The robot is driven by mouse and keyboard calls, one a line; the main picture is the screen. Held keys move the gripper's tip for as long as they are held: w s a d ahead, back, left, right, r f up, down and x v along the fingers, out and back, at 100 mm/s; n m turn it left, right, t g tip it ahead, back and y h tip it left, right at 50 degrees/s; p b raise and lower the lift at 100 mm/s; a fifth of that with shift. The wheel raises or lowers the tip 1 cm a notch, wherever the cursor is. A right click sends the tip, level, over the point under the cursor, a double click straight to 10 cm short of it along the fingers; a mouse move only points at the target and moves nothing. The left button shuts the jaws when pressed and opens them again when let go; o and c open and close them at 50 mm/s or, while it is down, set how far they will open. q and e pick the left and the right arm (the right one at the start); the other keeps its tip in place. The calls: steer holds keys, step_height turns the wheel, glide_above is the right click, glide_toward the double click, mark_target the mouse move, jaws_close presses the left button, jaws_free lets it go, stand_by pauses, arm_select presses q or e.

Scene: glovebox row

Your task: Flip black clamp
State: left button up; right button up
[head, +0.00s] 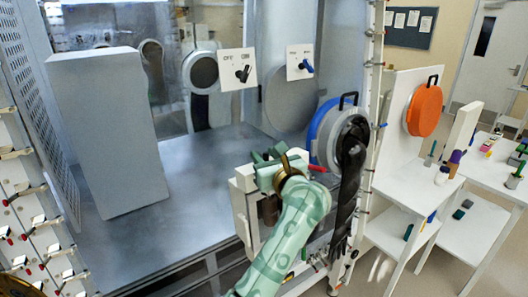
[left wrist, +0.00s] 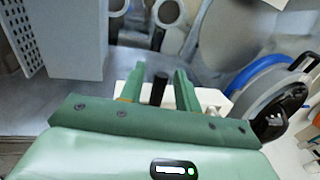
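My left gripper (head: 268,156) is at the front edge of the glovebox, over a white block (head: 243,200). In the left wrist view, its two green fingers (left wrist: 159,72) stand apart. An upright black piece (left wrist: 160,88), which looks like the handle of the black clamp, shows between them with a gap on each side. I cannot tell how deep it sits between the fingers. A red handle (head: 317,168) sticks out just right of the gripper. My right gripper is not in view.
A blue-rimmed round port (head: 323,130) with a hanging black glove (head: 349,185) is close on the right. A tall grey box (head: 108,130) stands inside on the left. Several toggle clamps line the left frame. White side tables (head: 400,180) stand at the right.

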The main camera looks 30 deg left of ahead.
arm_select(q)
steer(key=shift+s, duration=0.1)
steer(key=shift+d+r, duration=0.1)
steer(key=shift+c, duration=1.2)
jaws_close()
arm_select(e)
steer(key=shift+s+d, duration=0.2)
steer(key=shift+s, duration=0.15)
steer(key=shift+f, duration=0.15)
